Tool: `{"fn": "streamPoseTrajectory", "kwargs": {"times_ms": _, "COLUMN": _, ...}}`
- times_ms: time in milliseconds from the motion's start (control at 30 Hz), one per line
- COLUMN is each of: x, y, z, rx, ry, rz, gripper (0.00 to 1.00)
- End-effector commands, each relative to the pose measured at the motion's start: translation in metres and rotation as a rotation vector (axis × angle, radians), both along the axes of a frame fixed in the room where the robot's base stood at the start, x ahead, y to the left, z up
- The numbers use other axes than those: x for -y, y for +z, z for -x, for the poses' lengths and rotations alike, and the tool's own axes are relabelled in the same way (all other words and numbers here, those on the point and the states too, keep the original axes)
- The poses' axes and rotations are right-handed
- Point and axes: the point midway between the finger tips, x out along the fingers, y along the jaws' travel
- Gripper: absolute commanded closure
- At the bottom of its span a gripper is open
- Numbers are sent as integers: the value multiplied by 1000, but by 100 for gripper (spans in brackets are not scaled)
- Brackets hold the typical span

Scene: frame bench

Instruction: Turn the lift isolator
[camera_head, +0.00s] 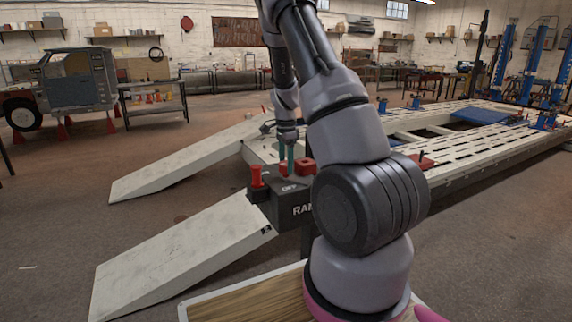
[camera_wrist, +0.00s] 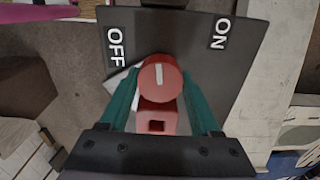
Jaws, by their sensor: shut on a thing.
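The lift isolator is a dark box (camera_head: 284,205) with an OFF label and partly hidden lettering on its front. In the wrist view its dark top plate (camera_wrist: 185,35) carries OFF at left and ON at right. A round red knob (camera_wrist: 160,78) sits between and below the labels. Its white line stands nearly upright in the picture, pointing between OFF and ON. My gripper (camera_wrist: 162,82) has its green fingers on both sides of the knob, shut on it. In the head view my gripper (camera_head: 287,162) reaches down to the box top.
A red block with a square hole (camera_wrist: 156,117) lies just below the knob, between my fingers. A red post (camera_head: 257,177) stands on the box's left side. White ramps (camera_head: 180,250) slope away left, and the lift platform (camera_head: 470,135) extends right. My arm hides part of the box.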

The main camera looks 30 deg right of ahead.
Motion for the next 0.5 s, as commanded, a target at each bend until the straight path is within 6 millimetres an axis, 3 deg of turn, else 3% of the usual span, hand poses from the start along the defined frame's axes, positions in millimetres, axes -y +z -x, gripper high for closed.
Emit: {"fn": "streamPoseTrajectory", "kwargs": {"times_ms": 500, "x": 0, "y": 1, "z": -1, "rx": 2, "ry": -144, "rz": 1, "gripper": 100}}
